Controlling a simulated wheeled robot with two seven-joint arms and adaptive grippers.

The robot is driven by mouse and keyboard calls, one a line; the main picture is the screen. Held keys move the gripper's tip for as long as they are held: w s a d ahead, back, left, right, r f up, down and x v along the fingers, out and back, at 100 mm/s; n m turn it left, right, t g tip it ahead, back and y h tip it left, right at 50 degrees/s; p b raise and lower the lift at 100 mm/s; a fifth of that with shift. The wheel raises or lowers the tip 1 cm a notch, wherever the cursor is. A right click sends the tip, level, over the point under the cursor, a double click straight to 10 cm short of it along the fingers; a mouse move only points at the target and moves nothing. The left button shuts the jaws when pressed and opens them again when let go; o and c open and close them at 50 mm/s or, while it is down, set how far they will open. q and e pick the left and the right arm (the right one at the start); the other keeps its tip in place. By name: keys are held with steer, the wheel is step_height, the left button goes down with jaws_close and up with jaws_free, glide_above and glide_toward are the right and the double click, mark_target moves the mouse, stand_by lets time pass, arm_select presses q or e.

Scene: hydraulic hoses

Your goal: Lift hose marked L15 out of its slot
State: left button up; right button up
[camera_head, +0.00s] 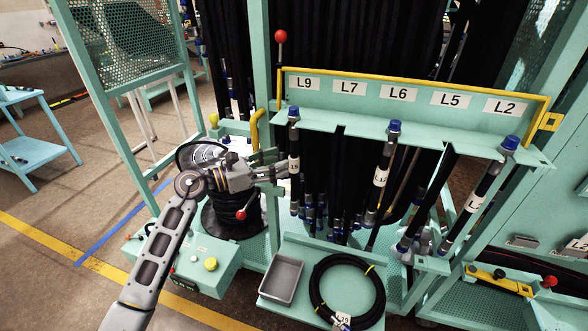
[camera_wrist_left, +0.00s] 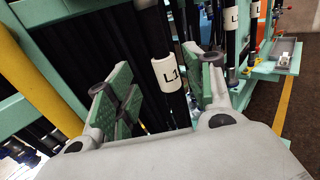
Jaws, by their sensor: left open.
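A black hose with a blue cap (camera_head: 294,137) hangs in the slot under the L9 sign. Its white label (camera_wrist_left: 167,73) reads "L1" in the left wrist view, the rest turned out of sight, so I cannot confirm L15. My left gripper (camera_head: 284,166) is beside this hose at label height. In the left wrist view, its green-padded fingers (camera_wrist_left: 155,88) are spread with the hose between them, not clamped. Two more blue-capped hoses hang to the right, a middle one (camera_head: 383,170) and a right one (camera_head: 484,190). My right gripper is not in view.
The green rack plate (camera_head: 400,123) carries signs L9, L7, L6, L5 and L2 and a yellow rail (camera_head: 400,80). Below stand a grey tray (camera_head: 281,279) and a coiled hose (camera_head: 347,292). A red-knobbed lever (camera_head: 280,37) rises at the rack's left end.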

mark_target(294, 156)
arm_select(q)
steer(key=shift+s+p+x, duration=0.2)
steer(key=shift+p+x, duration=0.45)
steer(key=shift+x, duration=2.25)
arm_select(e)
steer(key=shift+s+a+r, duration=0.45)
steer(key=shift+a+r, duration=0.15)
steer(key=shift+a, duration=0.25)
arm_select(q)
steer(key=shift+d+f, duration=0.1)
steer(key=shift+c, duration=0.2)
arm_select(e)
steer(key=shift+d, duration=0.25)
arm_select(q)
jaws_close()
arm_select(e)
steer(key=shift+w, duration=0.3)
